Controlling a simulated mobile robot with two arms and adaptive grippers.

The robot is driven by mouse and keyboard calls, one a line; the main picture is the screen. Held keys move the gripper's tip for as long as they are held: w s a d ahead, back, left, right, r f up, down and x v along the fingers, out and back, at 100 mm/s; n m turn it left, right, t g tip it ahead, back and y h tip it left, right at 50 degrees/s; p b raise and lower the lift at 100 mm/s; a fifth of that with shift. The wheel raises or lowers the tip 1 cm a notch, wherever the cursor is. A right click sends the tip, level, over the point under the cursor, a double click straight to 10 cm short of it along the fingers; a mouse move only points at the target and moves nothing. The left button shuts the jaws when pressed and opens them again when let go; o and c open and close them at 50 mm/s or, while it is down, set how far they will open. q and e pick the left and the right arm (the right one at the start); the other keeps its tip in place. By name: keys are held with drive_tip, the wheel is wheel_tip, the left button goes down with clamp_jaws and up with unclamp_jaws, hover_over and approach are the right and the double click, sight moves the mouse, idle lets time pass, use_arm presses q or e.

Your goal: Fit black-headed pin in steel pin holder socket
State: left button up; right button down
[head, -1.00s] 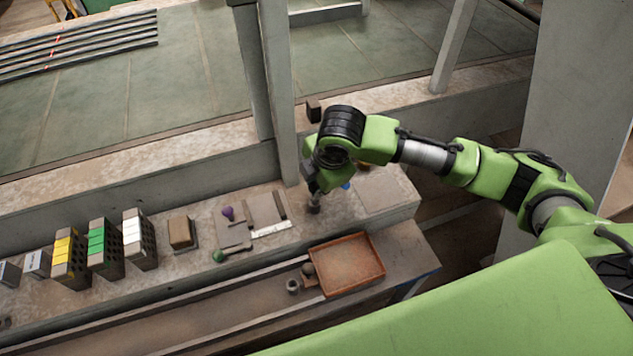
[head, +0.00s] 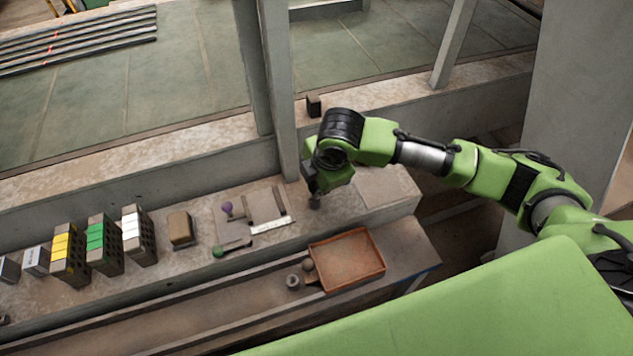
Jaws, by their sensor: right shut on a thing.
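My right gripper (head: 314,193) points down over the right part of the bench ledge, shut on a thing. A small grey piece (head: 315,203) shows right at its fingertips. It is too small to tell whether this is the black-headed pin, the steel socket or both. I make out no black head elsewhere. A small grey round piece with a dark opening (head: 293,281) stands on the lower ledge, left of the orange tray; I cannot tell whether it is the pin holder. My left gripper is out of view.
A purple-headed piece (head: 227,209) and a green-headed tool (head: 232,249) lie on the ledge left of the gripper, near a white strip (head: 271,226). Hollow bricks (head: 103,246) stand further left. The orange tray (head: 347,262) is in front. A grey post (head: 281,95) rises close behind the gripper.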

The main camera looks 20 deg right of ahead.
drive_tip(key=c, duration=1.8)
unclamp_jaws()
drive_tip(key=shift+f, duration=0.1)
drive_tip(key=v, duration=1.2)
